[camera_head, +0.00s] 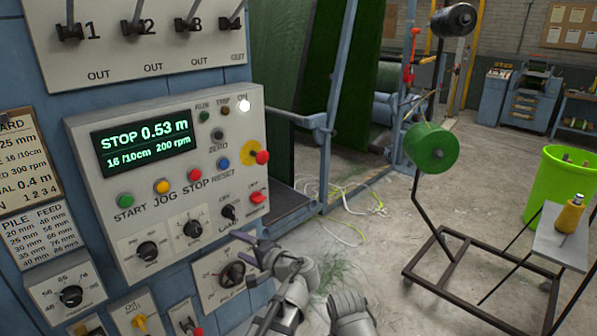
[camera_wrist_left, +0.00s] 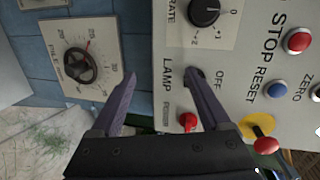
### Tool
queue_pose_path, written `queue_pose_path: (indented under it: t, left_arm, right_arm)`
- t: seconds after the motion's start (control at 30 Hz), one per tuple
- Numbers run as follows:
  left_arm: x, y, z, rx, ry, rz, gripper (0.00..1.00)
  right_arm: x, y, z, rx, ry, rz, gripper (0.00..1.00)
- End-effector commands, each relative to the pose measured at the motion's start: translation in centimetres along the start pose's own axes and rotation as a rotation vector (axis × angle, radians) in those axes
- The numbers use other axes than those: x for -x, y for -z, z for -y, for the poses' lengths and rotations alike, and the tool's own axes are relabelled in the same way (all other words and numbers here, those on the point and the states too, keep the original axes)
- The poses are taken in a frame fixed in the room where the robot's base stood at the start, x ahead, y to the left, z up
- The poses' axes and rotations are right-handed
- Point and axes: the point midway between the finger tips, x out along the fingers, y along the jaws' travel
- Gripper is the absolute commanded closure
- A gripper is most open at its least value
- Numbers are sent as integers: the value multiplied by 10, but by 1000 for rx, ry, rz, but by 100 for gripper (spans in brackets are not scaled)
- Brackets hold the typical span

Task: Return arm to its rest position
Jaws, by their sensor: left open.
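My left gripper (camera_head: 250,254) has its purple fingers spread apart, with nothing between them. In the head view it is in front of the lower right part of the grey control panel (camera_head: 80,140), near the pile dial (camera_head: 232,273). In the left wrist view the open fingers (camera_wrist_left: 162,84) point at the panel face, between the pile dial (camera_wrist_left: 80,66) and the lamp switch (camera_wrist_left: 195,78). I cannot tell whether a finger touches the panel.
The panel carries a green display (camera_head: 146,141) reading STOP 0.53 m, with buttons and knobs. To the right stand a dark wheeled stand with a green spool (camera_head: 430,148) and a lime bin (camera_head: 560,190). Loose yarn (camera_head: 350,205) lies on the floor. The concrete floor between is mostly open.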

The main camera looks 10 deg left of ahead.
Motion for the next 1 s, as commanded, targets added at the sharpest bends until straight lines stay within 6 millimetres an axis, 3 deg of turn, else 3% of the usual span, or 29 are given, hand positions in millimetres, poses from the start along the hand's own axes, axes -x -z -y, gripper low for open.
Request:
queue_pose_path:
  t: [0.03, 0.2, 0.4, 0.6, 0.87, 1.0]
  left_arm:
    - [-7, -19, -18, 36, -93, 44, 20]
    - [-7, -66, -89, 172, -456, 184, 20]
    - [23, -92, -147, 301, -812, 296, 20]
    - [53, -99, -174, 381, -1041, 352, 20]
    - [90, -100, -189, 464, -1280, 393, 20]
    - [117, -93, -197, 386, -1288, 369, 20]
  right_arm:
    - [0, 0, 0, 0, 0, 0, 100]
    - [0, 0, 0, 0, 0, 0, 100]
    - [0, 0, 0, 0, 0, 0, 100]
    - [0, 0, 0, 0, 0, 0, 100]
    - [0, 0, 0, 0, 0, 0, 100]
    - [-1, 0, 0, 0, 0, 0, 100]
